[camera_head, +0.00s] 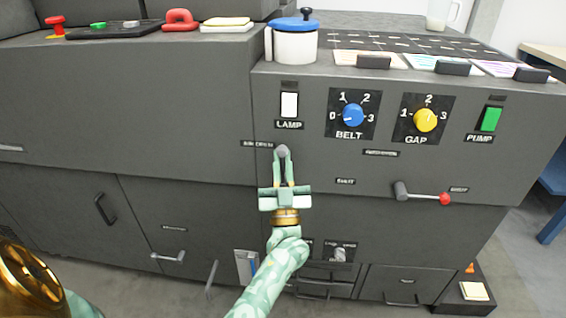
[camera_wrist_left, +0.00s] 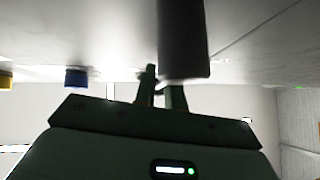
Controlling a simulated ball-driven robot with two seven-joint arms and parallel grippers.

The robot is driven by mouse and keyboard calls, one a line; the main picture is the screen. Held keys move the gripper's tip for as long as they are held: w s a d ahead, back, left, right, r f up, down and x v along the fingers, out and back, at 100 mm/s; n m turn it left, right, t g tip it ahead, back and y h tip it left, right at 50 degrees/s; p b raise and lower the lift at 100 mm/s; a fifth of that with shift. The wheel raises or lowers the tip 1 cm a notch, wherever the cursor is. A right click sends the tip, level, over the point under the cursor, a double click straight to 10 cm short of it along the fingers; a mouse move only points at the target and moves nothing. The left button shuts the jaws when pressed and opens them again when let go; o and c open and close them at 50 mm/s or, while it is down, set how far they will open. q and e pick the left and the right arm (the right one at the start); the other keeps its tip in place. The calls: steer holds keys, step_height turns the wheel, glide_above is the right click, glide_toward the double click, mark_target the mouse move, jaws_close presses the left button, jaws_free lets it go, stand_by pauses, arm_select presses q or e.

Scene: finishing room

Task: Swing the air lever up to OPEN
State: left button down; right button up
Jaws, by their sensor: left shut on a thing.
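My left gripper (camera_head: 284,166) points up against the dark front panel of the machine, below the LAMP switch. Its fingers are shut on a small grey rounded lever end (camera_head: 282,151), beside a small label (camera_head: 257,144) too small to read surely. The gripper and wrist cover whatever lies below that grey end, so the rest of the lever is hidden. In the left wrist view a dark cylinder (camera_wrist_left: 184,40) stands at the fingertips (camera_wrist_left: 162,85). Another lever (camera_head: 422,195), with a grey hub and red ball, lies nearly level at the right. My right gripper is not in view.
The white LAMP switch (camera_head: 289,105), blue BELT knob (camera_head: 353,115), yellow GAP knob (camera_head: 425,120) and green PUMP switch (camera_head: 490,119) sit above. A white pot with a blue lid (camera_head: 293,45) stands on top. Drawer handles (camera_head: 313,296) stick out below.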

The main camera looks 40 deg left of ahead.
arm_select(q)
steer(key=shift+f, duration=0.1)
steer(key=c, duration=1.5)
jaws_free()
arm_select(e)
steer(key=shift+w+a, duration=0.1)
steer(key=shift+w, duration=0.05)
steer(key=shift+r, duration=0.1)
